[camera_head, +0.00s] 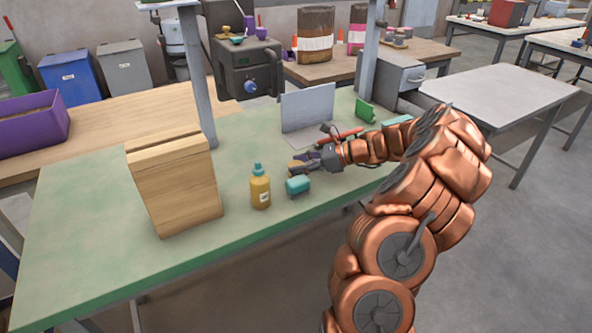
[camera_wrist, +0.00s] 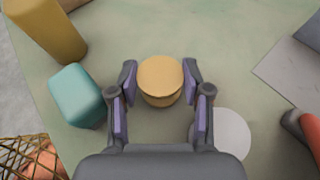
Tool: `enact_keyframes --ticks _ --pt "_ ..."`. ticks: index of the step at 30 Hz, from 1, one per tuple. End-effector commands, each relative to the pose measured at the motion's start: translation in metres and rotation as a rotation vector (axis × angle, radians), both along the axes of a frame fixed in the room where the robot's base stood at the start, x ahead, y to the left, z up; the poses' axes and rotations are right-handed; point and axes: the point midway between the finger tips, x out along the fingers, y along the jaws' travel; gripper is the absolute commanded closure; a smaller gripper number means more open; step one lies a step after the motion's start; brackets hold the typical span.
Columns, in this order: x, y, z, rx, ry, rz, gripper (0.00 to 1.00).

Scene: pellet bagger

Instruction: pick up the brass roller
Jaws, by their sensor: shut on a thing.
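The brass roller (camera_wrist: 161,76) is a short, round, brass-coloured piece seen from above in the wrist view. It sits between the two fingertips of my gripper (camera_wrist: 160,84), which is shut on it with one finger at each side. In the head view my gripper (camera_head: 302,166) is low over the green bench top, and the roller (camera_head: 293,169) shows only as a small brass patch at its tips. I cannot tell whether the roller touches the bench.
A teal block (camera_head: 297,186) and a yellow bottle (camera_head: 260,188) stand close by, towards the bench's front edge. A wooden box (camera_head: 175,187) stands further left. A grey upright panel (camera_head: 307,108) is behind. A pale disc (camera_wrist: 233,133) and a red-handled tool (camera_wrist: 311,130) lie right of my gripper.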

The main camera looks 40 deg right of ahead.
Motion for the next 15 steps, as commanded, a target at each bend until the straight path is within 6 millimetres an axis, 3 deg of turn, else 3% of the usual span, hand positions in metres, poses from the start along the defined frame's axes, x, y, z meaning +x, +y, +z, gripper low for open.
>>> enact_keyframes --ticks 10,15 --pt "0.0 0.0 0.002 0.0 0.0 -0.001 0.92" --pt "0.0 -0.001 0.016 -0.003 -0.002 -0.001 0.92"
